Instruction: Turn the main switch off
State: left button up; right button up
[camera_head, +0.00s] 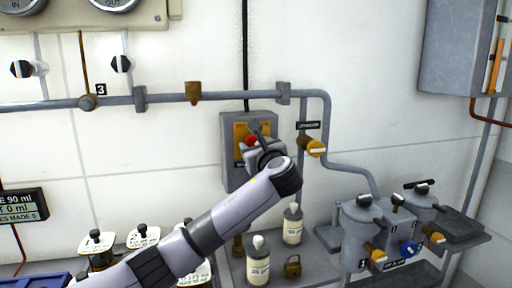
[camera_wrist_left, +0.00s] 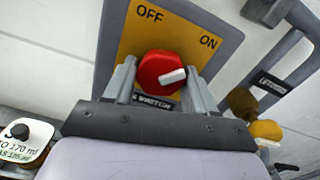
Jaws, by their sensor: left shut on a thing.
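The main switch is a grey box (camera_head: 233,176) on the wall with a yellow plate (camera_wrist_left: 129,43) marked OFF and ON. Its red knob (camera_wrist_left: 153,66) has a white pointer bar, which points right, to the ON side, in the left wrist view. The red knob (camera_head: 250,140) also shows in the head view, partly hidden by my gripper. My left gripper (camera_wrist_left: 160,88) is shut on the red knob, with one finger on each side of it. It also shows in the head view (camera_head: 256,140), in front of the box. My right gripper is not in view.
Grey pipe (camera_head: 220,98) with brackets runs above and right of the switch box. A yellow-handled valve (camera_head: 314,147) sits just right of it. Below are bottles (camera_head: 258,268), a padlock (camera_head: 293,267) and grey canisters (camera_head: 362,225). A grey cabinet (camera_head: 455,50) hangs upper right.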

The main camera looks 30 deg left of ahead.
pick_arm(q)
jog(key=shift+f, duration=0.1)
jog(key=n, duration=0.5)
jog(key=n+b, duration=0.1)
jog(key=n, duration=0.2)
jog(key=shift+w+d+n, duration=0.1)
jog(key=shift+n, duration=0.2)
jog(key=n+b, duration=0.1)
jog(key=n, duration=0.3)
jog(key=shift+r+n+b, duration=0.2)
jog(key=shift+n+b, duration=0.9)
jog(key=shift+n, duration=1.4)
jog(key=o, duration=1)
jog(key=shift+r, duration=0.1)
